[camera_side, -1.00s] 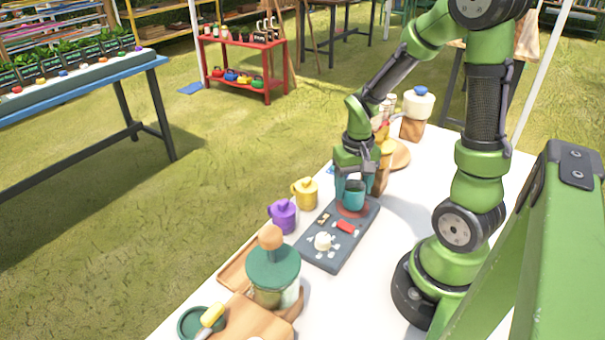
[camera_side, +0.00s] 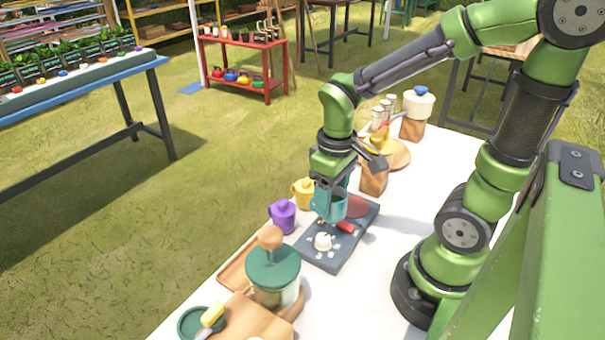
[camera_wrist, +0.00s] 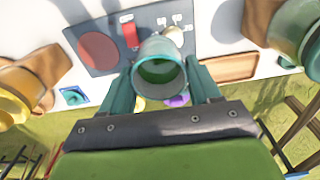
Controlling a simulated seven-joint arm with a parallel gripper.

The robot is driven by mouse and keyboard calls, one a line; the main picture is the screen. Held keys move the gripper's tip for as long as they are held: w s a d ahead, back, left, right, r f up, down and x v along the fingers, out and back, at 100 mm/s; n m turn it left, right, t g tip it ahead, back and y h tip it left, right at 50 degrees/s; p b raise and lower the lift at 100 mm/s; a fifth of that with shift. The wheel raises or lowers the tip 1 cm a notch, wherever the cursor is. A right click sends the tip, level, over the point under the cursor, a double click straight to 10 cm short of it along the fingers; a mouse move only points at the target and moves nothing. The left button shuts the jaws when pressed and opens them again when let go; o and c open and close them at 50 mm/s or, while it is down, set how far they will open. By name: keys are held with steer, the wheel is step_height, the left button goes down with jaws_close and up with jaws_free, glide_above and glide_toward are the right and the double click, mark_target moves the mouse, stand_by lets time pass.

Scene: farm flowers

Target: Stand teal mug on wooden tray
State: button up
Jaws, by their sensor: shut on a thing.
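The teal mug (camera_side: 329,207) is held upright in my gripper (camera_side: 331,190), above the dark grey panel. In the wrist view the mug (camera_wrist: 160,68) sits between the two teal fingers of my gripper (camera_wrist: 161,80), its open top facing the camera and green inside. The wooden tray (camera_side: 236,272) lies at the near left of the table, partly hidden behind the jar with the green lid. The tray (camera_wrist: 228,67) also shows at the right in the wrist view.
The grey panel (camera_side: 322,258) carries a red disc (camera_side: 357,206), a red switch and a white knob (camera_side: 323,242). A purple mug (camera_side: 283,216) and a yellow mug (camera_side: 303,193) stand along the left edge. The green-lidded jar (camera_side: 274,270) stands beside the tray.

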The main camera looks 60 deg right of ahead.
steer(key=s+a+f+n, duration=0.1)
steer(key=a+n, duration=0.1)
steer(key=s+a+f+n, duration=0.1)
steer(key=a+n, duration=0.1)
steer(key=n, duration=0.1)
steer(key=s+a+f+n, duration=0.1)
steer(key=a+n, duration=0.1)
steer(key=shift+s+n, duration=0.25)
steer(key=shift+n, duration=0.05)
steer(key=n, duration=0.2)
steer(key=shift+s+a+f+n, duration=0.15)
steer(key=shift+a+f+n, duration=0.15)
steer(key=shift+f, duration=0.1)
steer(key=shift+y, duration=0.3)
steer(key=w+a, duration=0.1)
steer(key=w, duration=0.3)
steer(key=w+a+f, duration=0.1)
steer(key=w+a, duration=0.1)
steer(key=w, duration=0.3)
steer(key=w+a, duration=0.2)
steer(key=w, duration=0.3)
steer(key=shift+w+f, duration=0.35)
steer(key=shift+f, duration=0.75)
steer(key=shift+w+f, duration=0.15)
steer(key=shift+f, duration=0.75)
steer(key=shift+f, duration=0.1)
steer(key=o, duration=1.2)
